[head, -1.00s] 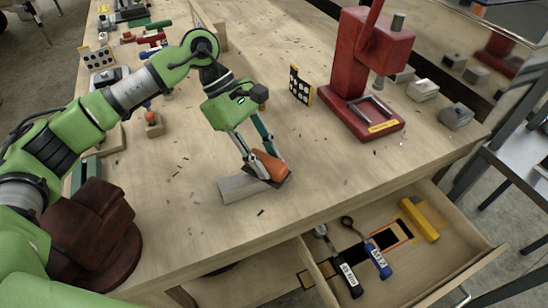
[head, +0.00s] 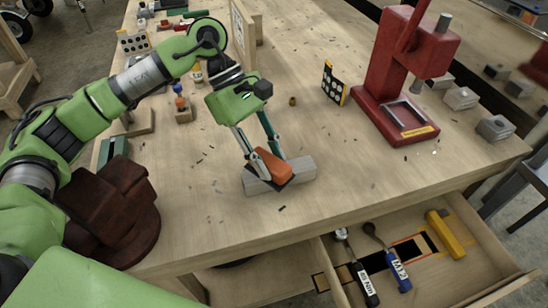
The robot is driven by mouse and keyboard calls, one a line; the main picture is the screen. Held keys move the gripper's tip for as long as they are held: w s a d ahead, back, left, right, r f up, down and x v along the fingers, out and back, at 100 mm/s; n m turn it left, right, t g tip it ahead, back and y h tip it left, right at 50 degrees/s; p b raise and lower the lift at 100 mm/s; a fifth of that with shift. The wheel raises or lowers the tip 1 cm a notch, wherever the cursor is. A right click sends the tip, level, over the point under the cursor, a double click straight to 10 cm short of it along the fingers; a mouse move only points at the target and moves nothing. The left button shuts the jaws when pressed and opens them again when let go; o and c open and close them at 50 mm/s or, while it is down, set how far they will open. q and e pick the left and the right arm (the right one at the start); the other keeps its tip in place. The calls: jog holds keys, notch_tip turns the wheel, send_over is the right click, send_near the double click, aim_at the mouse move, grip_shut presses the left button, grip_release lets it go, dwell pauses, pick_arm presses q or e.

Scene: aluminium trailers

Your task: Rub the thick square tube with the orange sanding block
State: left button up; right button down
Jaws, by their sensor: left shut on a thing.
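The thick square tube (head: 302,171) is a pale grey bar lying on the wooden bench near its front edge. My left gripper (head: 266,160) is shut on the orange sanding block (head: 274,166), which has a dark underside. The block sits over the left-middle part of the tube's top and appears to touch it. The tube's right end and a little of its left end are uncovered. My right gripper is not in view.
A red press (head: 405,70) stands at the back right of the bench (head: 200,225). A dark brown vise-like object (head: 110,205) is at the front left. An open drawer (head: 490,262) holds black and blue-handled tools and a yellow bar (head: 445,235). Dark shavings lie around the tube.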

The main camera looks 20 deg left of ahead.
pick_arm(q)
jog(key=shift+r, duration=0.15)
jog(key=shift+r+p, duration=1.05)
jog(key=shift+r, duration=1.85)
jog(key=shift+r, duration=0.1)
jog(key=shift+r+p, duration=0.7)
jog(key=shift+r, duration=0.75)
jog(key=shift+f, duration=0.15)
